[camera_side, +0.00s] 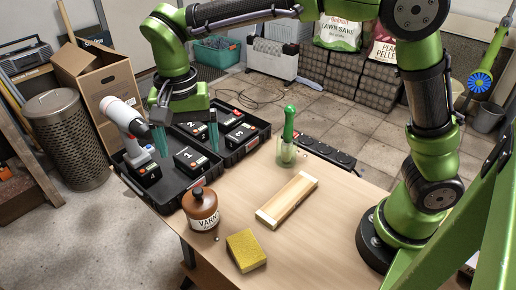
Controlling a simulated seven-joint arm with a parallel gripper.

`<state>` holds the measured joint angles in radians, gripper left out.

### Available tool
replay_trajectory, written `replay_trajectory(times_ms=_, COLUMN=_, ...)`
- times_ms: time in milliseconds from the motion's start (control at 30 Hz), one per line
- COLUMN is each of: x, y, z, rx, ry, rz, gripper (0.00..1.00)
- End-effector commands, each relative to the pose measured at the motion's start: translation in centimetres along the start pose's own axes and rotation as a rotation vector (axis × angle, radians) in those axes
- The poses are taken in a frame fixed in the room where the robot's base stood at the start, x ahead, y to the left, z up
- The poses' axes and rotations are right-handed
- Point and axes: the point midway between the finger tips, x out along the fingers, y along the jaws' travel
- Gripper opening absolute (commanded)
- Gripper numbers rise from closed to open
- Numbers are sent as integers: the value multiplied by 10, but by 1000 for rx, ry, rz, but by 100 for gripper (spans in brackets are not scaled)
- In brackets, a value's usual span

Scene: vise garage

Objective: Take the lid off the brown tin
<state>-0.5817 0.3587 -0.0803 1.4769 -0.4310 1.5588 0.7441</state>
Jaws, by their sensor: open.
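The brown tin (202,212) stands upright near the table's front left edge, with a partly visible "VARN" label. A small dark cap with a reddish part (198,191) sits on its top. My gripper (188,142) is open, with its teal fingers pointing down over the black case. It is above and behind the tin in the picture, apart from it. Nothing shows between the fingers.
A black case (176,193) holds a drill (128,128) and several numbered black boxes (191,159). A yellow sponge (246,250), a wooden block (287,200), a green-handled tool in a clear jar (288,140) and a power strip (326,152) are nearby. The table's right front is clear.

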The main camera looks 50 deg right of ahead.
Motion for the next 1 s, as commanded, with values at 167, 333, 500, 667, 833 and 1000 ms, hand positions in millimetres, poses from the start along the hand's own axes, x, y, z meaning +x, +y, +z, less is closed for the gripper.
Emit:
replay_trajectory(times_ms=167, x=41, y=1, z=0, rx=-1, ry=-2, rz=5, gripper=89)
replay_trajectory(times_ms=333, x=70, y=0, z=0, rx=-2, ry=-2, rz=1, gripper=89)
replay_trajectory(times_ms=500, x=82, y=0, z=1, rx=-2, ry=-1, rz=0, gripper=89)
replay_trajectory(times_ms=667, x=100, y=-1, z=4, rx=-3, ry=-2, rz=2, gripper=89)
replay_trajectory(times_ms=833, x=124, y=-2, z=6, rx=-3, ry=-2, rz=1, gripper=89)
replay_trajectory(times_ms=1000, x=133, y=-2, z=5, rx=-3, ry=0, rz=-2, gripper=89)
